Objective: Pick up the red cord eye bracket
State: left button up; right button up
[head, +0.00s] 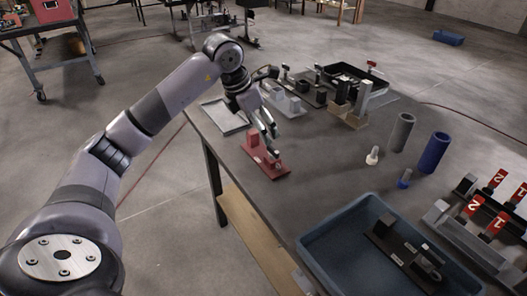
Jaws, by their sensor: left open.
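The red cord eye bracket (262,164) stands on the dark table near its left edge, with a flat red base and a raised block. My left gripper (271,134) is open just above and behind the bracket, its fingers pointing down toward it. One finger partly overlaps the bracket in the picture. I cannot tell whether a finger touches it. My right gripper is not in the head view.
A blue-grey tray (345,229) with a black part sits at the front. A grey cylinder (403,132) and a blue cylinder (435,153) stand at the right. A light flat tray (226,117) and several fixtures lie behind. Red-tagged parts (474,206) stand far right.

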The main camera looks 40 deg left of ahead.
aim_at(272, 149)
pick_arm(q)
jog(key=x, duration=0.6)
jog(key=shift+w+f+p, duration=0.2)
jog(key=shift+p, duration=0.1)
jog(key=shift+w+f, duration=0.15)
jog(key=shift+f, duration=0.15)
jog(key=p+x, duration=0.1)
jog(key=x, duration=0.2)
jog(key=shift+w+a+f, duration=0.1)
jog(key=shift+w+f, duration=0.05)
jog(key=shift+f, duration=0.15)
jog(key=shift+w+f, duration=0.2)
jog(key=shift+f, duration=0.25)
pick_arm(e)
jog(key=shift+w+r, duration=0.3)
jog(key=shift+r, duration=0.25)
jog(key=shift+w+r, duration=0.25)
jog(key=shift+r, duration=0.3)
pick_arm(q)
jog(key=shift+c, duration=0.5)
jog(key=c, duration=0.5)
grip_shut()
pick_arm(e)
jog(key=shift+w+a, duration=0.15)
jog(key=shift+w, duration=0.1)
